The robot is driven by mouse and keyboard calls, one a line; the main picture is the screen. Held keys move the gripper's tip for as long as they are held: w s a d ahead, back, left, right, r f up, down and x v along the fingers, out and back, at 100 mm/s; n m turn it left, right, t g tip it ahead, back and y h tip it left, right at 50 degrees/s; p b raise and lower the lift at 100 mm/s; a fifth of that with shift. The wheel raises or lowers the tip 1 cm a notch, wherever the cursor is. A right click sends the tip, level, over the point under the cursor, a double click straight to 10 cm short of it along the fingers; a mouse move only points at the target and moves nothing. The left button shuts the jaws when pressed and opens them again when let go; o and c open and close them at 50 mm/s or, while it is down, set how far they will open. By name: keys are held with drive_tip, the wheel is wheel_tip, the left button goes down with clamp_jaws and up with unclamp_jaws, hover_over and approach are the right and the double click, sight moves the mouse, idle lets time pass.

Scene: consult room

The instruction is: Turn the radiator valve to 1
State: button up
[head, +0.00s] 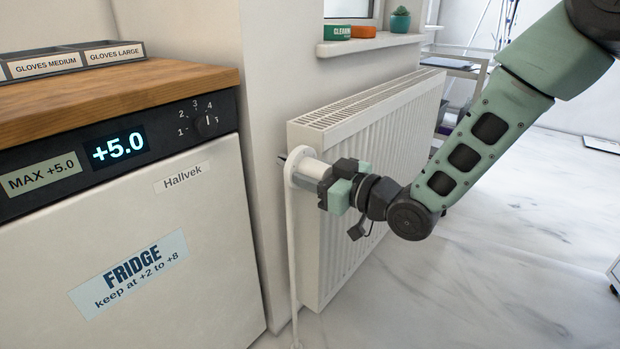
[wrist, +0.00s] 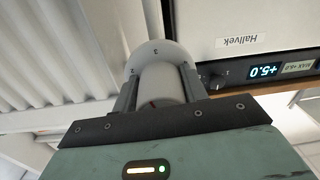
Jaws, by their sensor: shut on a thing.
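The radiator valve (head: 312,170) is a white cylindrical head at the near top corner of the white radiator (head: 370,160). In the wrist view the valve head (wrist: 162,84) sits between my two fingers, with a red mark on it near the gripper. Behind it a round white collar (wrist: 156,52) carries small numbers; a 3 shows at its top, and the others are too small to read surely. My gripper (head: 318,182) is shut on the valve head from the right; it also shows in the wrist view (wrist: 160,95). The fingers hide part of the head.
A white fridge (head: 140,240) stands left of the radiator, with its own dial (head: 206,122) and a +5.0 display (head: 118,145). A white pipe (head: 292,260) drops from the valve. A windowsill (head: 370,43) holds small items above.

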drive_tip(key=n+b, duration=0.4)
drive_tip(key=n, duration=0.1)
drive_tip(key=shift+f+n, duration=0.2)
drive_tip(key=shift+n, duration=0.1)
drive_tip(key=n+b, duration=0.4)
drive_tip(key=shift+h+b, duration=0.3)
drive_tip(key=shift+b, duration=0.05)
drive_tip(key=n+b, duration=0.6)
drive_tip(key=b, duration=0.1)
drive_tip(key=shift+d+n, duration=0.1)
drive_tip(key=shift+n, duration=0.2)
drive_tip(key=n+b, duration=0.4)
drive_tip(key=b, duration=0.1)
drive_tip(key=shift+r, duration=0.3)
drive_tip(key=o, duration=1)
drive_tip(key=shift+r, duration=0.1)
drive_tip(key=shift+c, duration=0.2)
drive_tip(key=p+v, duration=0.5)
drive_tip(key=v, duration=1.2)
drive_tip(key=shift+s+p, duration=0.25)
drive_tip(key=shift+p, duration=0.15)
